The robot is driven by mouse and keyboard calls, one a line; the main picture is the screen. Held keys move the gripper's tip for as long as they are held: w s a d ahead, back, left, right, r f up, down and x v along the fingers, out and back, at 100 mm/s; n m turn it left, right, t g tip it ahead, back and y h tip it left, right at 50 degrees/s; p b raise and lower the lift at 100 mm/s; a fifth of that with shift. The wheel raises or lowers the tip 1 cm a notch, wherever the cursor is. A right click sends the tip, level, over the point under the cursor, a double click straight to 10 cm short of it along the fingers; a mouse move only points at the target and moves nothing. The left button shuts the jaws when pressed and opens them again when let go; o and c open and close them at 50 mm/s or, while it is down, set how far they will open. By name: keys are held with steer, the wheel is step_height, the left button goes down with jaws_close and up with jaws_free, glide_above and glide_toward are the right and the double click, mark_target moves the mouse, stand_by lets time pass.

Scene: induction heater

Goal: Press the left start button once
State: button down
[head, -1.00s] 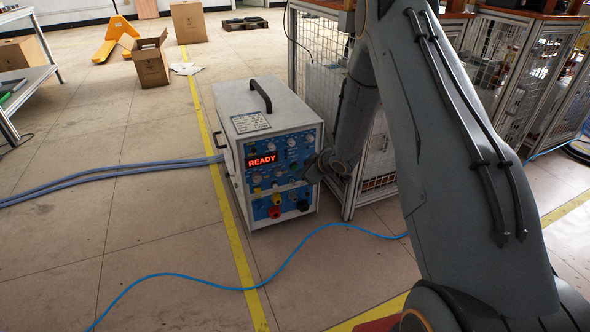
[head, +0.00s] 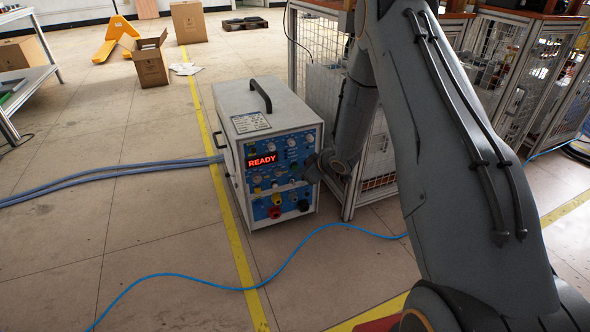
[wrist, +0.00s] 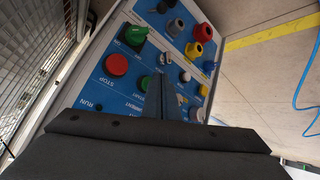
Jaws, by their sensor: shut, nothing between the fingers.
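The heater unit (head: 245,105) is a white box with a blue front panel and a red READY display (head: 262,160). In the wrist view, the panel appears turned around. I cannot tell for certain which is the left start button. A red button (wrist: 116,64) and a green knob (wrist: 135,36) lie to the left. My gripper (wrist: 162,82) is shut and empty, close in front of the panel. Its fingers hide part of the panel, and contact cannot be told.
Yellow (wrist: 193,49) and red (wrist: 203,31) connectors sit on the panel near the buttons. A caged workstation (head: 320,45) stands close to the heater's right. A blue cable (head: 200,286) crosses the floor in front.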

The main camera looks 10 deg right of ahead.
steer(key=shift+w+a, duration=0.15)
steer(key=shift+w, duration=0.6)
stand_by(0.8)
steer(key=shift+s, duration=0.15)
steer(key=shift+s+p, duration=0.65)
steer(key=shift+s, duration=0.05)
steer(key=shift+s+d+p, duration=0.2)
steer(key=shift+s+p, duration=0.25)
steer(key=shift+s, duration=0.4)
steer(key=shift+s+d+p, duration=0.2)
steer(key=shift+s+p, duration=0.3)
steer(key=shift+s, duration=0.3)
steer(key=shift+s+d+p, duration=0.2)
steer(key=shift+s+p, duration=0.25)
steer(key=shift+s, duration=0.4)
steer(key=shift+a, duration=0.1)
